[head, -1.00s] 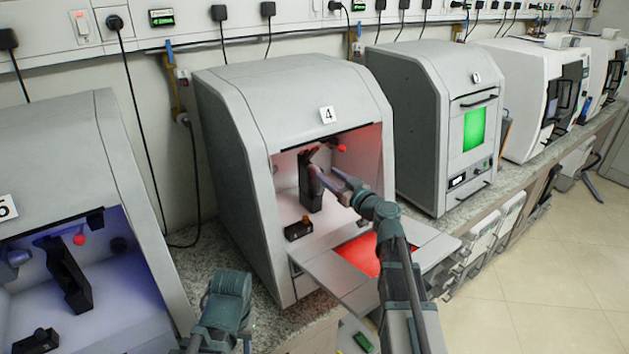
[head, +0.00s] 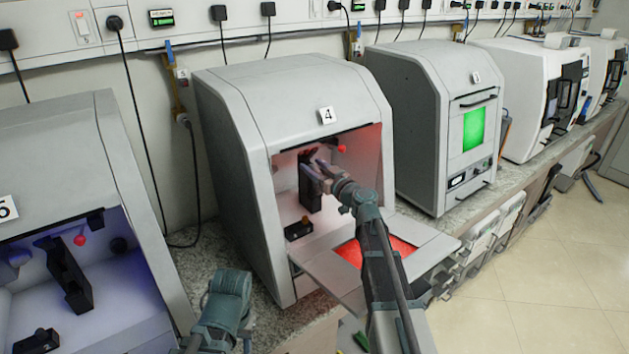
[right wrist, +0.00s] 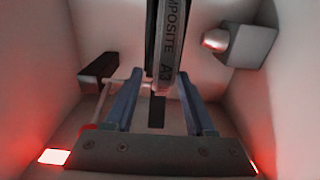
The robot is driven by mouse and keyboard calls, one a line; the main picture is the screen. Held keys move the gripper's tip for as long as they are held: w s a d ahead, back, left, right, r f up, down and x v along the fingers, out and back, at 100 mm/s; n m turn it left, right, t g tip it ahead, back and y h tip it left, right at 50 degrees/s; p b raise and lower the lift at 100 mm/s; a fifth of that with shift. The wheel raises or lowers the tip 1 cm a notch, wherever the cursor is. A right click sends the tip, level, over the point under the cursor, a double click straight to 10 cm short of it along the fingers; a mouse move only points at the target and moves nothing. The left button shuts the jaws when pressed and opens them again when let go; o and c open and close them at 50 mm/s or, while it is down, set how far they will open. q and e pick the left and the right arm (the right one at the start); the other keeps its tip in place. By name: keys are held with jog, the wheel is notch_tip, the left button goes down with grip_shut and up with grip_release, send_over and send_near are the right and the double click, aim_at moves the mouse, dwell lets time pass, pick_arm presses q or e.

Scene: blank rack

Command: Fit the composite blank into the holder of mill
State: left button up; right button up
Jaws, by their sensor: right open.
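The mill (head: 232,100) marked 4 stands with its front door down and red light inside. Its dark upright holder (head: 306,190) is at the back of the chamber, partly covered by my right gripper (head: 314,171). In the right wrist view, the composite blank (right wrist: 170,42) shows edge-on as a narrow strip lettered "COMPOSITE A3", upright against the dark holder. My right gripper (right wrist: 159,84) is open there, its two blue fingers apart, with the blank's lower end between and beyond their tips. I cannot tell how deeply the blank sits. My left gripper is not in view.
The lowered door (head: 430,243) lies under my right forearm. A grey block with a lit nozzle (right wrist: 248,46) and a dark block (right wrist: 97,72) stand close to the fingers. Another open mill (head: 60,150) is at left; a closed one (head: 420,110) glows green at right.

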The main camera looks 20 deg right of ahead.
jog(key=shift+c, duration=0.3)
grip_shut()
dwell(1.1)
